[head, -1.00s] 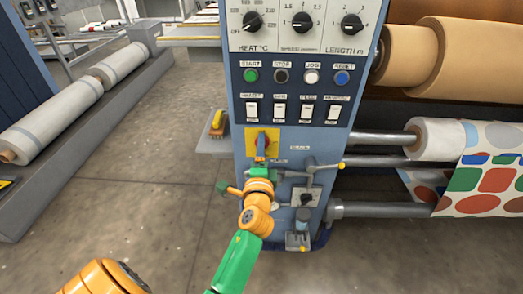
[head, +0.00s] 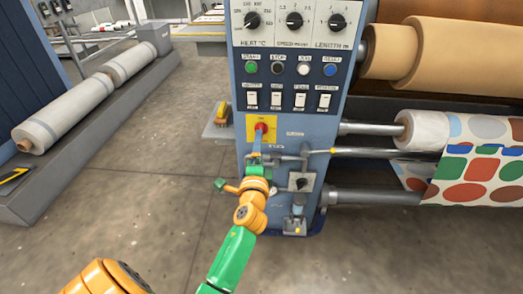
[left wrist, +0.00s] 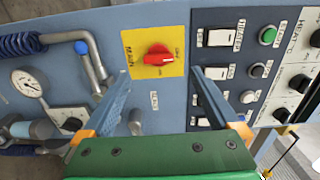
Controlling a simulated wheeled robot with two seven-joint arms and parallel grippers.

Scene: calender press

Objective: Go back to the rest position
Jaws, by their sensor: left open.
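The calender press control panel (head: 290,85) stands in front of me. Its red main switch (head: 262,127) sits on a yellow plate, and the red knob shows clear between my fingers in the left wrist view (left wrist: 158,58). My left gripper (head: 256,147) is just below and in front of this switch. In the left wrist view the two blue-grey fingers of my left gripper (left wrist: 157,88) are spread apart with nothing between them. They do not appear to touch the knob. My right gripper is in neither view.
Below the switch, pipes and a lever (head: 305,153) stick out close to my left gripper. A pressure gauge (left wrist: 28,82) and blue coiled hose (left wrist: 18,45) show in the left wrist view. Patterned cloth (head: 480,165) hangs right.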

